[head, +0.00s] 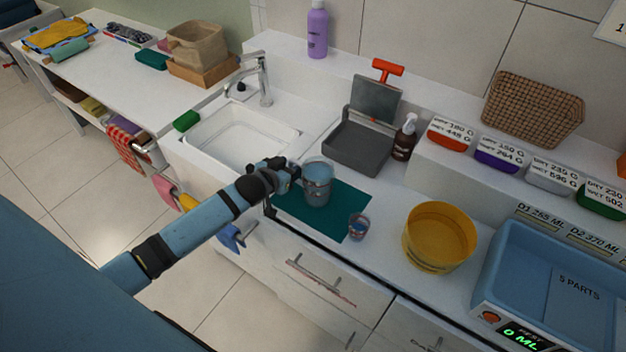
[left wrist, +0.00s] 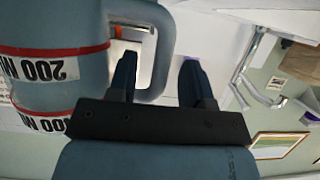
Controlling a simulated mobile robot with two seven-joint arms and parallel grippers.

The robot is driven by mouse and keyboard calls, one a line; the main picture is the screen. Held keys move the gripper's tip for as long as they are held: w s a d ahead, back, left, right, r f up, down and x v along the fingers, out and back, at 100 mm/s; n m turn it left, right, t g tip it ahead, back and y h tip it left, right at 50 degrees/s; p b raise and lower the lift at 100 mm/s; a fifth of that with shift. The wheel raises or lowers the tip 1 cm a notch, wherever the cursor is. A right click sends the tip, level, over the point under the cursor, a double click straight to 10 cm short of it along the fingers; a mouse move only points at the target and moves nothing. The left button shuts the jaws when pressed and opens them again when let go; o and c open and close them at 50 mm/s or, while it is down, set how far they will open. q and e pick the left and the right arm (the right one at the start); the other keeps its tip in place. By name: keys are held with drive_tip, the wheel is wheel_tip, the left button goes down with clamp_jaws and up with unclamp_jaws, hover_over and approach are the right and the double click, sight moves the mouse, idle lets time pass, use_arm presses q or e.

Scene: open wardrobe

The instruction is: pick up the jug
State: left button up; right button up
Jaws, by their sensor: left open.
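The blue-grey jug (head: 318,184) stands upright at the back of a teal mat (head: 338,222) on the counter. My left gripper (head: 290,170) is open just left of it, on the handle side. In the left wrist view the jug (left wrist: 50,80) fills the left side, with red bands and upside-down 200 ML labels. Its handle (left wrist: 165,45) appears between the two open fingers of my left gripper (left wrist: 157,65). I cannot tell whether a finger touches the handle. My right gripper is not in view.
A small cup (head: 358,227) stands at the mat's front right. A yellow tub (head: 438,238) and a blue basin (head: 552,300) stand farther right. The sink (head: 240,138) and tap (head: 262,80) are left; a grey caddy (head: 362,147) and brown bottle (head: 404,138) are behind.

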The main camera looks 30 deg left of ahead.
use_arm(q)
drive_tip(key=shift+w+f, duration=0.3)
drive_tip(key=shift+w, duration=0.25)
clamp_jaws()
drive_tip(key=shift+r, duration=0.1)
wheel_tip(320, 180, up, 20)
drive_tip(key=shift+b, duration=0.35)
